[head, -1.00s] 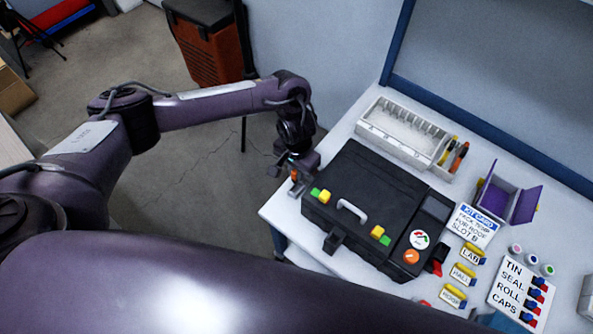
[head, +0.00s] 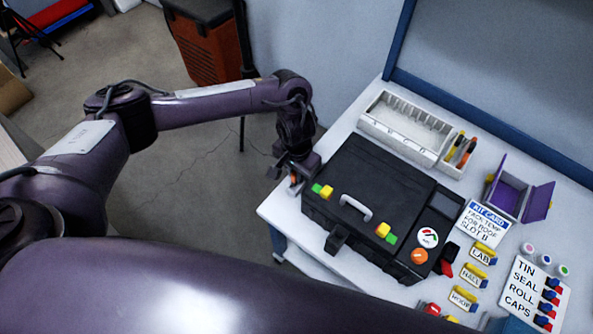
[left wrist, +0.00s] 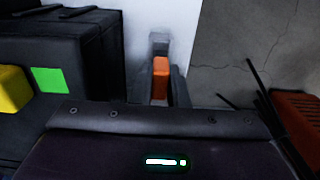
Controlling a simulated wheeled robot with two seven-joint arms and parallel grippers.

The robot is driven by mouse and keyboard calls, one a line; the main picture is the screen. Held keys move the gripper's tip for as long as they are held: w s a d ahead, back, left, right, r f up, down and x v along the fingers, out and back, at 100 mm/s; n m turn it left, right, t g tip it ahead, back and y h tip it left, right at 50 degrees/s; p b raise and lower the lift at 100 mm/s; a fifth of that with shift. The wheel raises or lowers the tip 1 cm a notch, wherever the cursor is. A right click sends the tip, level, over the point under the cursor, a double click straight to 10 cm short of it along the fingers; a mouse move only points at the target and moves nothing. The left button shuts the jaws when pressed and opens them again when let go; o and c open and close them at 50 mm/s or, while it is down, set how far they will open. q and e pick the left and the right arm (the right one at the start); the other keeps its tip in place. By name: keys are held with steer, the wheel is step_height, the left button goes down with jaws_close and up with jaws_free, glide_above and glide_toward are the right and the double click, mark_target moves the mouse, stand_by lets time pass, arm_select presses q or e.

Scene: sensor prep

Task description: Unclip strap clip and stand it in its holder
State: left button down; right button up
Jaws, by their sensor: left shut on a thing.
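The orange strap clip (head: 293,180) is at the left side of the black case (head: 366,196), by the table's left edge. My left gripper (head: 291,184) reaches down beside the case there and is shut on the clip. In the left wrist view the orange clip (left wrist: 160,78) stands upright between the dark fingers (left wrist: 161,92), beside the case's side wall. The clip's lower end is hidden, so I cannot tell whether it still touches the case or strap. I cannot tell which thing is its holder. My right gripper is out of view.
A white compartment tray (head: 400,135) with pen-like tools in its end stands behind the case. A purple open box (head: 515,195), a kit card (head: 482,222) and labelled blocks crowd the right. The table's left edge (head: 266,210) is close to the gripper.

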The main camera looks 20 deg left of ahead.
arm_select(q)
steer(key=shift+p, duration=0.35)
steer(key=shift+f+p, duration=0.3)
steer(key=shift+f, duration=0.15)
stand_by(0.8)
steer(key=shift+p, duration=0.5)
steer(key=shift+f+p, duration=0.2)
steer(key=shift+p, duration=0.1)
stand_by(1.1)
steer(key=shift+f+p, duration=0.35)
steer(key=shift+p, duration=0.15)
stand_by(1.0)
steer(key=c, duration=1.1)
jaws_free()
steer(key=shift+s, duration=0.1)
